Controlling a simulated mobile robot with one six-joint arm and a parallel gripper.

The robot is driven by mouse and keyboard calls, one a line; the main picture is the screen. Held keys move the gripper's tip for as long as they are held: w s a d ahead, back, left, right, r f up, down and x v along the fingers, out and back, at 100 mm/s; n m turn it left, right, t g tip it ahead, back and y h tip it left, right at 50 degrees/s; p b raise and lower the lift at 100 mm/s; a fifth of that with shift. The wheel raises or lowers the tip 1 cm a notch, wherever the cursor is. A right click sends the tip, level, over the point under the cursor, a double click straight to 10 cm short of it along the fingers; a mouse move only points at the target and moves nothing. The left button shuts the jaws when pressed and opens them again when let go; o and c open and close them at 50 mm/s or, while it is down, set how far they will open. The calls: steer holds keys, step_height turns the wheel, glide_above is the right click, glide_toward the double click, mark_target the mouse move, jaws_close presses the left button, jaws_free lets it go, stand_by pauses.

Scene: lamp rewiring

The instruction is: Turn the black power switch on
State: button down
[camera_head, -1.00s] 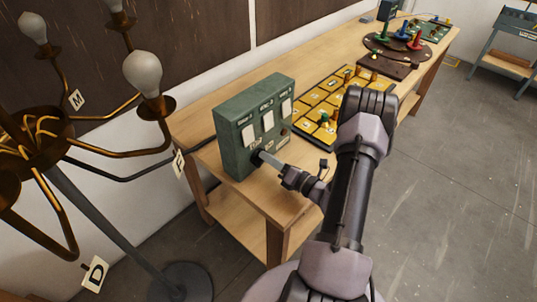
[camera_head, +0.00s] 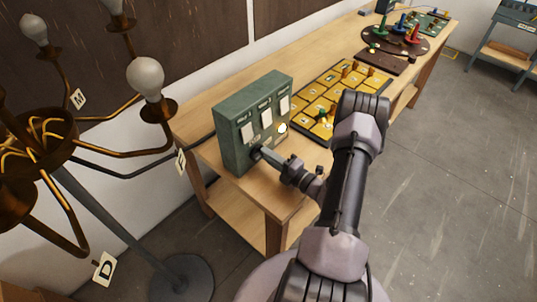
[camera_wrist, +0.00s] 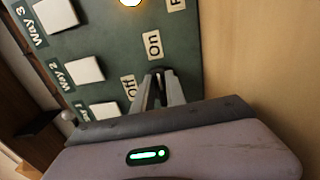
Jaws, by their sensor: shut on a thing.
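A green control box (camera_head: 229,152) stands on the near end of the wooden bench, and it fills much of the wrist view (camera_wrist: 105,55). My gripper (camera_head: 265,154) reaches the lower front of the box. In the wrist view its fingers (camera_wrist: 157,88) are shut on the black power switch (camera_head: 256,153), which they mostly hide. The "On" label (camera_wrist: 153,44) and the "Off" label (camera_wrist: 129,88) are beside the fingertips. A round indicator lamp (camera_head: 282,128) on the box glows bright; its edge shows in the wrist view (camera_wrist: 131,2).
White way switches (camera_head: 247,132) line the box front. A yellow tiled board (camera_head: 345,84) lies behind it on the bench (camera_head: 205,92). A lamp stand with bulbs (camera_head: 146,76) is close on the left.

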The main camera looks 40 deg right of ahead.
stand_by(0.4)
steer(key=c, duration=1.4)
jaws_free()
steer(key=shift+o, duration=0.2)
steer(key=s+d+p, duration=0.1)
steer(key=s, duration=1.6)
steer(key=shift+s+d+p, duration=0.2)
steer(key=shift+p, duration=0.15)
